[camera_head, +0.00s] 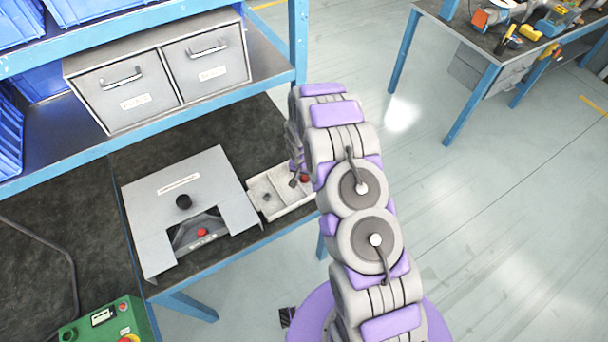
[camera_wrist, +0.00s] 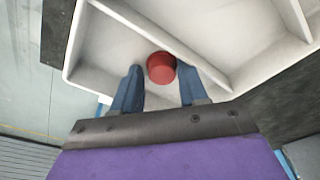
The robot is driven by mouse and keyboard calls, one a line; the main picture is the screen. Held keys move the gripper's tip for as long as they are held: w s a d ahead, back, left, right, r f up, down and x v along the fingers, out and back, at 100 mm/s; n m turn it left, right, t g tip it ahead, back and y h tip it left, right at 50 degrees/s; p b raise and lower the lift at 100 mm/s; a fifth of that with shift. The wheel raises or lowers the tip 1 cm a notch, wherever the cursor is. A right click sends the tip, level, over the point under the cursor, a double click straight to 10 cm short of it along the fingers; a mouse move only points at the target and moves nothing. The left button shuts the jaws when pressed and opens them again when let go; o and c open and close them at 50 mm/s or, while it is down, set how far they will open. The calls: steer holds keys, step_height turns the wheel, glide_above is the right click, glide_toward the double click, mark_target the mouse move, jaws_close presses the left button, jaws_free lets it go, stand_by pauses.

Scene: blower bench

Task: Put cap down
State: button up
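A small red cap (camera_wrist: 161,68) is at the parts tray, between the tips of my gripper (camera_wrist: 160,75) in the wrist view. The two blue fingers stand apart, with a narrow gap showing beside the cap. The cap's underside is hidden, so I cannot tell whether it rests on the tray floor. The light grey tray (camera_wrist: 110,55) has dividers, and the cap shows close to one.
A grey box (camera_head: 160,205) with a black knob (camera_head: 183,202) and a red part (camera_head: 202,232) in its opening stands left of the tray. Grey drawers (camera_head: 125,95) sit on the shelf above. A green control box (camera_head: 95,325) is at the lower left. Open floor lies right.

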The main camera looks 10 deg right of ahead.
steer(key=shift+d, duration=1)
steer(key=shift+a+r, duration=0.1)
steer(key=shift+a, duration=0.65)
steer(key=r, duration=0.5)
steer(key=shift+s+d+r+p, duration=0.35)
steer(key=shift+d, duration=0.05)
step_height(320, 180, up, 6)
glide_above(306, 183)
steer(key=s+d+r+n+g, duration=0.2)
steer(key=s+r, duration=1.6)
steer(key=r, duration=0.4)
steer(key=s+r+n, duration=0.1)
steer(key=s+r, duration=0.3)
steer(key=s, duration=0.7)
steer(key=s+a+r+n+g, duration=0.1)
steer(key=s+r, duration=0.3)
steer(key=s, duration=0.7)
steer(key=shift+s+n+y, duration=0.2)
steer(key=shift+n+y, duration=0.2)
steer(key=shift+n, duration=0.1)
